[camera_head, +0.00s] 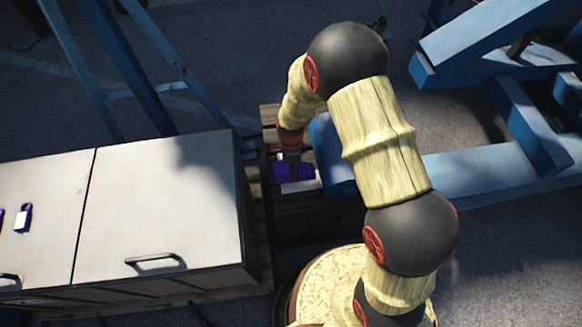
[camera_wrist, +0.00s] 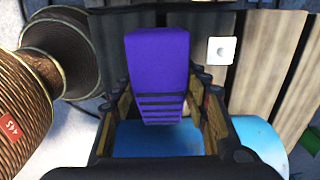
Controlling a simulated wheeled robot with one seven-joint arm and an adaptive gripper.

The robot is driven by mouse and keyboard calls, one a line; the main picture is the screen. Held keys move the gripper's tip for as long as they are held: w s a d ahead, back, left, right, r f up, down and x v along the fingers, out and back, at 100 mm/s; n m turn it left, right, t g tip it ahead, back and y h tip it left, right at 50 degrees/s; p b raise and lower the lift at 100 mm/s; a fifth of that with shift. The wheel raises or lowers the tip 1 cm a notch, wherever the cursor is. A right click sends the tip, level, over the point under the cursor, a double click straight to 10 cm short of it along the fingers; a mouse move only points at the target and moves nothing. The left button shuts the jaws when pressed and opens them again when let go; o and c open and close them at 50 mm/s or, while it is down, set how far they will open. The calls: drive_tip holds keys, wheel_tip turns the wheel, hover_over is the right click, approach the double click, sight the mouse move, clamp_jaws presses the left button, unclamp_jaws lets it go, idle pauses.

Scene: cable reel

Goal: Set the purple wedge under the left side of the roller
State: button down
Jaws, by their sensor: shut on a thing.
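The purple wedge (camera_wrist: 158,62), with dark ridges along one end, sits between the fingers of my gripper (camera_wrist: 161,105), which is shut on it. In the head view the wedge (camera_head: 296,172) shows just left of the blue roller (camera_head: 334,160), above or on wooden boards. The blue roller also shows in the wrist view (camera_wrist: 262,143), beyond the fingers and to the right. I cannot tell whether the wedge touches the roller or the boards. My arm hides much of the roller in the head view.
A white cabinet (camera_head: 160,205) stands left of the wedge, with a small purple and white padlock-like item (camera_head: 23,217) on top. Blue frames (camera_head: 500,45) stand at the upper right.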

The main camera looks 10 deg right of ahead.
drive_tip(key=shift+f+b, duration=2.05)
drive_tip(key=shift+f, duration=0.95)
drive_tip(key=shift+d+r, duration=0.15)
drive_tip(key=shift+d, duration=0.45)
drive_tip(key=shift+d+p, duration=0.35)
drive_tip(key=shift+d, duration=0.8)
drive_tip(key=c, duration=0.9)
unclamp_jaws()
wheel_tip(320, 180, up, 12)
drive_tip(key=shift+f, duration=0.1)
